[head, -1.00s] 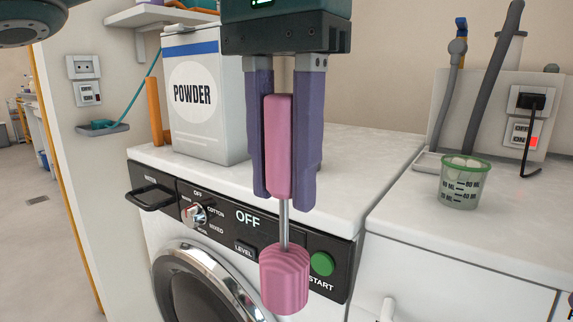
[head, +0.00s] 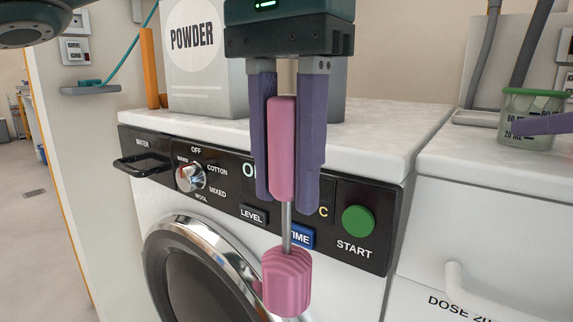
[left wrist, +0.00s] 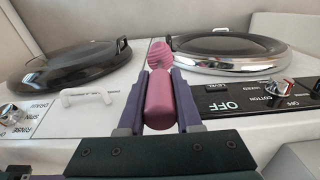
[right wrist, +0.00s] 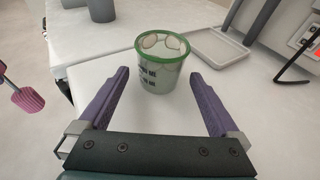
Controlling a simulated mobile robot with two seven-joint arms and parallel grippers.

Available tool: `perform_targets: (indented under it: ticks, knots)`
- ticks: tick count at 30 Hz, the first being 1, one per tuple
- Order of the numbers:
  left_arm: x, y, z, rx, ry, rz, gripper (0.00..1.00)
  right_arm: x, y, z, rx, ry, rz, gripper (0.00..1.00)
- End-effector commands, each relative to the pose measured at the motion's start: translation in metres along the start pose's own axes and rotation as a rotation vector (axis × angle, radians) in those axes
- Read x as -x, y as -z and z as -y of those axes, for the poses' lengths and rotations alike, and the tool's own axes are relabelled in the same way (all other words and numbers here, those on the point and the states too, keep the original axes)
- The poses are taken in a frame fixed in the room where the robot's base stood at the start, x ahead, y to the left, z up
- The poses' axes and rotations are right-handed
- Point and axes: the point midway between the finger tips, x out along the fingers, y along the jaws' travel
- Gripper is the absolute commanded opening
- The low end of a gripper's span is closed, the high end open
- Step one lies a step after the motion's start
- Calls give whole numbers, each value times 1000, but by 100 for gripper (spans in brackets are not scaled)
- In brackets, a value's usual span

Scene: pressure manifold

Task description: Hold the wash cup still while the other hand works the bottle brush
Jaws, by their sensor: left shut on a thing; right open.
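The wash cup (head: 528,104) is a clear beaker with a green rim and dark volume marks, standing upright on the white top at the right. In the right wrist view the cup (right wrist: 163,80) holds pale rounded pieces. My right gripper (right wrist: 160,74) is open, with one finger on each side of the cup and gaps between. In the head view only one of its fingers shows, in front of the cup. My left gripper (head: 288,193) is shut on the pink handle of the bottle brush (head: 287,280), which hangs head down in front of the washer panel.
A powder box (head: 207,65) and an orange post (head: 150,68) stand on the washer top (head: 385,125). A grey tray (right wrist: 222,46) lies behind the cup, near grey hoses (head: 535,45). The washer panel has a green START button (head: 357,221) and a dial (head: 190,177).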

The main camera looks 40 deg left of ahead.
Motion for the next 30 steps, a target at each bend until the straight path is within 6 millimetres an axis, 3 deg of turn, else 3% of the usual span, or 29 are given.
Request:
perform_targets:
  ticks: [7,18,30]
  knots:
    - [3,0,0,0,0,-1,0,-22,-4,0,2,-1,2,98]
    - [3,0,0,0,0,-1,0,-26,-3,0,3,0,1,98]
    - [3,0,0,0,0,-1,0,-26,-3,0,3,0,1,53]
